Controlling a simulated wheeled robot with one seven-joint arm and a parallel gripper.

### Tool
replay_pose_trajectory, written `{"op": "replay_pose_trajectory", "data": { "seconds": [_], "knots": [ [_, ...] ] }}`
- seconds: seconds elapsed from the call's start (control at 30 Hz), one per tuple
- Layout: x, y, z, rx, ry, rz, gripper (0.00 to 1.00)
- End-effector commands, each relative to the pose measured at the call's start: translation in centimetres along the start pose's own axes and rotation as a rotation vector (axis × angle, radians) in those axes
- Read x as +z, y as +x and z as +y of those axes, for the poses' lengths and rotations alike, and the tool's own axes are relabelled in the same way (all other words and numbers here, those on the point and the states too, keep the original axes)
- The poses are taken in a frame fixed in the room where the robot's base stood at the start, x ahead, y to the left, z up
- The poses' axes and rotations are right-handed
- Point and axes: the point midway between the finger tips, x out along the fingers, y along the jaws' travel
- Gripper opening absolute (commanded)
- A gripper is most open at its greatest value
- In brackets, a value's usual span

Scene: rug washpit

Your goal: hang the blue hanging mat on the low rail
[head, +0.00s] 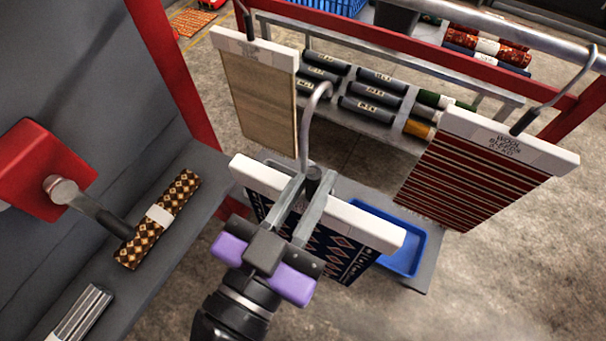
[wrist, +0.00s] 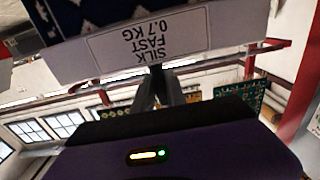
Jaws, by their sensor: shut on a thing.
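The blue hanging mat (head: 362,259) hangs from a white header bar (head: 371,229) with a grey hook (head: 319,88) on top. My gripper (head: 313,187) is shut on the mat at the middle of its bar, by the base of the hook. In the wrist view the header (wrist: 180,40) shows upside-down print, "SILK FAST 0.7 KG". The low rail (head: 530,32) is a grey bar running across the top right. The mat's hook stands apart from it in the head view, with the rail behind. Part of the mat is hidden behind my gripper.
A beige mat (head: 260,95) and a red striped mat (head: 470,185) hang either side, with a gap between. A blue tray (head: 408,250) is below. A patterned roll (head: 160,217) lies on the left ledge. Dark rolls (head: 368,108) fill a rack behind.

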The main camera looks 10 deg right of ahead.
Motion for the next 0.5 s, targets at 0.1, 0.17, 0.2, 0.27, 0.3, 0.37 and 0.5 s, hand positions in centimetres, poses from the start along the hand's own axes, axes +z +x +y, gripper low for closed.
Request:
{"op": "replay_pose_trajectory", "data": {
  "seconds": [0.1,0.17,0.2,0.27,0.3,0.37,0.5],
  "knots": [
    [0.0,0.1,0.1,0.005,0.000,0.001,0.00],
    [0.0,0.3,0.1,0.005,0.000,0.001,0.00],
    [0.0,0.5,0.1,0.005,0.000,0.001,0.00],
    [0.0,0.8,0.1,0.005,0.000,0.001,0.00],
    [0.0,1.0,0.1,0.006,0.000,0.001,0.00],
    [-0.1,1.4,0.1,0.006,0.000,0.001,0.00],
    [0.0,2.5,0.2,0.007,0.001,0.000,0.00]
  ]
}}
